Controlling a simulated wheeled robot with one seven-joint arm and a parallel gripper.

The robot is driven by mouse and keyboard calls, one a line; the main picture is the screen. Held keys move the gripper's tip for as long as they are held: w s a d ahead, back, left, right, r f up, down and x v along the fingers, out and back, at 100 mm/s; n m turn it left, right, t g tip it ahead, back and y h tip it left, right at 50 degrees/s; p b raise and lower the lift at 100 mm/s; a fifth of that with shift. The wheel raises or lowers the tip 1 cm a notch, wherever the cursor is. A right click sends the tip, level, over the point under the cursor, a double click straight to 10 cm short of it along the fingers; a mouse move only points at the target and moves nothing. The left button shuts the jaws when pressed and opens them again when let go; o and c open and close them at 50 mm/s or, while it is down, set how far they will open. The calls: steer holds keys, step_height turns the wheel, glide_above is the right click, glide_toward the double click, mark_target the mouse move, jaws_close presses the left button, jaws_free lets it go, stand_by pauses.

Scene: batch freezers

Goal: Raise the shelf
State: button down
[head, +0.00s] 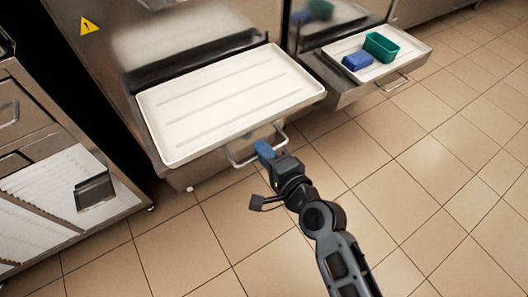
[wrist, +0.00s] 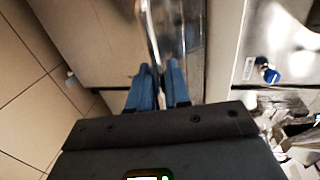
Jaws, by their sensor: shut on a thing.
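The shelf (head: 225,98) is a white ribbed tray on the front of the left steel freezer, out over the floor and looking roughly level. A metal bar handle (head: 238,161) hangs below its front edge. My gripper (head: 262,147) has blue fingers and is at this handle, below the shelf's front. In the wrist view my gripper (wrist: 158,88) has its two fingers close together, one on each side of a shiny metal bar (wrist: 153,45). It is shut on the handle. The exact contact is blurred.
A second freezer at the right has a similar white shelf (head: 402,75) with a green container (head: 381,47) and a blue container (head: 357,61) on it. A steel cabinet (head: 50,165) stands at the left. The tiled floor (head: 440,190) is clear at the right.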

step_height(320, 180, up, 2)
steer(key=shift+r+p, duration=0.1)
steer(key=shift+p, duration=0.4)
steer(key=c, duration=1.2)
jaws_free()
steer(key=shift+r, duration=0.1)
steer(key=shift+c, duration=0.2)
steer(key=shift+s+d, duration=0.25)
steer(key=v, duration=0.7)
steer(key=shift+s+d, duration=0.1)
